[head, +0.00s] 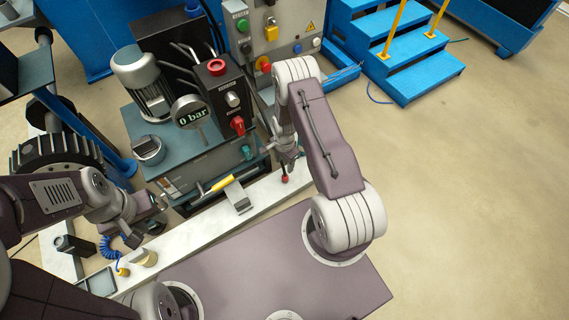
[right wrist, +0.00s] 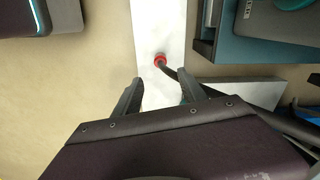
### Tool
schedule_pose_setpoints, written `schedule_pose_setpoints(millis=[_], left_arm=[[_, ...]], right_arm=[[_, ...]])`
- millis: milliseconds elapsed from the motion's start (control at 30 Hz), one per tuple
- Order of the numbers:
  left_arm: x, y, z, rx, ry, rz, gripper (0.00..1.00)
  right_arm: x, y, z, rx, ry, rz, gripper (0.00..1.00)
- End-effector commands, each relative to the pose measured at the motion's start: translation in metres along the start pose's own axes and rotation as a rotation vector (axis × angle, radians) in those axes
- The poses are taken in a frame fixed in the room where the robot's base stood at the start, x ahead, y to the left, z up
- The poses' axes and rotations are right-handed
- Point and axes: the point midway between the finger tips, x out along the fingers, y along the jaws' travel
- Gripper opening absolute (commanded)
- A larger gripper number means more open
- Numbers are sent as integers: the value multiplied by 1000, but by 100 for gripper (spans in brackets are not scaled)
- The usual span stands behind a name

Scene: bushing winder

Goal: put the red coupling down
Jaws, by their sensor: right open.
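The red coupling (right wrist: 160,60) is a small red ring-shaped end on a dark hose. It lies on the white bench strip (right wrist: 158,22) in the right wrist view. It also shows small in the head view (head: 285,178), just below my right gripper (head: 287,158). In the right wrist view my right gripper (right wrist: 161,88) is open, its two fingers apart, with the coupling just ahead of the fingertips and not between them. My left gripper (head: 148,216) is at the left over the white strip; its jaw state is unclear.
A pump unit with a gauge reading 0 bar (head: 192,112) stands behind the strip. A yellow-handled tool (head: 221,184) and a grey metal block (head: 238,197) are left of the coupling. Blue steps (head: 405,55) stand at the back right. The floor at right is clear.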

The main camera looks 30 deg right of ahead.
Motion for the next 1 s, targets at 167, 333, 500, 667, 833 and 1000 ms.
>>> schedule_pose_setpoints(millis=[167,333,500,667,833,1000], left_arm=[[0,0,0,0,0,0,36],[0,0,0,0,0,0,36],[1,0,0,0,0,0,36],[1,0,0,0,0,0,36],[1,0,0,0,0,0,36],[1,0,0,0,0,0,36]], right_arm=[[-19,-5,2,-55,4,-9,49],[-118,-6,24,-392,22,-38,49],[-218,34,65,-834,47,-65,49],[-262,81,94,-1144,69,-79,49],[-274,102,105,-1269,76,-82,49],[-274,103,105,-1275,76,-82,49]])
